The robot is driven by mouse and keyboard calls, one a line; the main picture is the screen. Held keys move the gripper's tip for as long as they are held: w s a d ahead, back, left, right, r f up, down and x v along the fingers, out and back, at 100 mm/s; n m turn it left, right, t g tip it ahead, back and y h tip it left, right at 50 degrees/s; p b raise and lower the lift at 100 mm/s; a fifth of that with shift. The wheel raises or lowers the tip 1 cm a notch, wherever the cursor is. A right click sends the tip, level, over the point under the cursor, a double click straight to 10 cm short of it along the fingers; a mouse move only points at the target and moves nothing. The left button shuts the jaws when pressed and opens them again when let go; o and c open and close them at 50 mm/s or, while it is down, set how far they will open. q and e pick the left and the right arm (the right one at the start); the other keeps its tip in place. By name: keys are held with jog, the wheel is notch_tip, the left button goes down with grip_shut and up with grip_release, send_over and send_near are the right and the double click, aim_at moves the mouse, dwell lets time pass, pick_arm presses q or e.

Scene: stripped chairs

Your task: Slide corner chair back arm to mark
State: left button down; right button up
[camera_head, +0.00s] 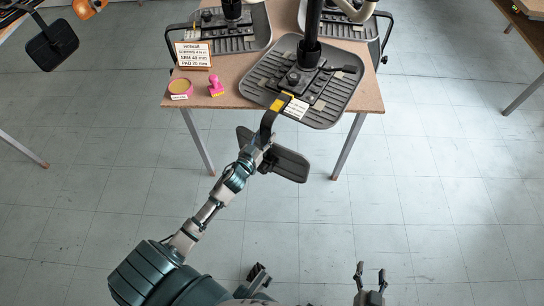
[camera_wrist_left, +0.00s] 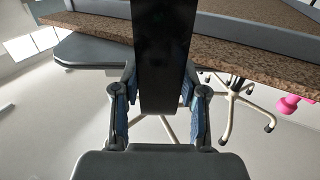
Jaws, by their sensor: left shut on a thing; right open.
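The corner chair lies upside down on the table, its grey seat pan (camera_head: 335,92) at the near right corner. Its black back arm (camera_head: 268,122) runs from the seat's near edge down past the table edge. A yellow patch (camera_head: 279,103) shows where the arm meets the seat, beside a white label (camera_head: 296,108). The dark back pad (camera_head: 290,163) hangs below the edge. My left gripper (camera_head: 258,146) is shut on the back arm; the bar (camera_wrist_left: 163,60) stands between its fingers (camera_wrist_left: 158,100) in the wrist view. My right gripper (camera_head: 371,276) is open and empty, low over the floor.
The wooden table (camera_head: 235,92) holds two more upturned chairs behind. The floor in front is clear.

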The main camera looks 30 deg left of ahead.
pick_arm(q)
jog(key=shift+s+d+f, duration=0.1)
jog(key=shift+s+d, duration=0.15)
jog(key=shift+s+a+f, duration=0.15)
jog(key=shift+s+a, duration=0.25)
jog(key=shift+s+d+p, duration=0.3)
jog(key=shift+s+p, duration=0.1)
jog(key=shift+s, duration=0.1)
jog(key=shift+s+a+f, duration=0.1)
jog(key=shift+s, duration=0.3)
pick_arm(e)
jog(key=shift+a+r, duration=0.35)
jog(key=shift+r, duration=0.55)
pick_arm(q)
jog(key=shift+s+p, duration=0.3)
jog(key=shift+s, duration=0.1)
jog(key=c, duration=0.9)
grip_release()
jog(key=o, duration=0.6)
jog(key=shift+w, duration=0.1)
pick_arm(e)
jog(key=shift+w+r, duration=0.1)
jog(key=shift+r, duration=0.1)
